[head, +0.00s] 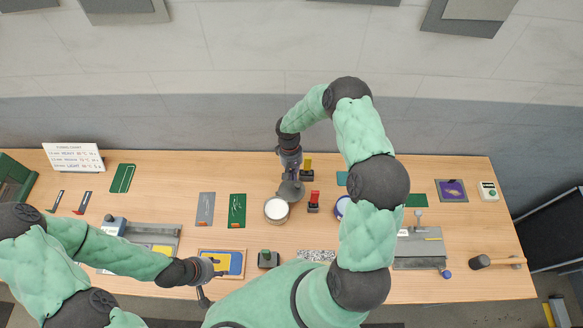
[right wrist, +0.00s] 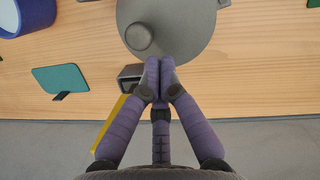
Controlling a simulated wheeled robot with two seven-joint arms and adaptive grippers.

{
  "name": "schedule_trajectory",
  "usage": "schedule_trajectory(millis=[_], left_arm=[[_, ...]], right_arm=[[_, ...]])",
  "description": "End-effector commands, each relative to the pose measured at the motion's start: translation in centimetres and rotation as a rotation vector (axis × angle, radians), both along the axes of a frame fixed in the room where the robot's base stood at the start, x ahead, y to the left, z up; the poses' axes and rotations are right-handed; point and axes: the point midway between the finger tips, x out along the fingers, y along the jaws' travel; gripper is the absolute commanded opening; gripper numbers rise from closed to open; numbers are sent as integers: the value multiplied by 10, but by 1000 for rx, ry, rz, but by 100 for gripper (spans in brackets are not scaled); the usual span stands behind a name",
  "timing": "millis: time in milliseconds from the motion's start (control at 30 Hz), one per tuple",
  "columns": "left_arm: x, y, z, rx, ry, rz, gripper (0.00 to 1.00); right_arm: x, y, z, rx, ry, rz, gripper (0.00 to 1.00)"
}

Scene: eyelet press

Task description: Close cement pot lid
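The cement pot (head: 277,211) is a round container with a pale top surface, standing near the middle of the table. Its grey round lid (head: 291,191) is at its far side, close to the rim. In the right wrist view the lid (right wrist: 185,40) fills the top centre, with a round knob (right wrist: 138,36) on its face. My right gripper (right wrist: 160,62) has its fingers together at the lid's near edge, beside the knob; in the head view the gripper (head: 289,172) is behind the lid. I see nothing clearly between the fingers. My left gripper (head: 206,284) is low over the table's front left; its fingers are unclear.
Yellow-handled (head: 308,164) and red-handled (head: 314,200) tools stand just right of the lid. A blue-rimmed round container (head: 341,207) is partly hidden by my right arm. A blue and yellow tray (head: 236,263) lies beside my left gripper. A mallet (head: 481,262) lies far right.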

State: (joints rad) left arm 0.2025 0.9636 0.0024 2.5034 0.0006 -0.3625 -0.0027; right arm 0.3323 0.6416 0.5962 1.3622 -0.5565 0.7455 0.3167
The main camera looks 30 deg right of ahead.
Motion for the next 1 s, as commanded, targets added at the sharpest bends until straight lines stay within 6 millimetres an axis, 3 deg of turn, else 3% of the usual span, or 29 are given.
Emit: schedule_trajectory(millis=[1000], left_arm=[[0,0,-13,0,0,0,40]], right_arm=[[-10,-1,-1,2,2,-112,0]])
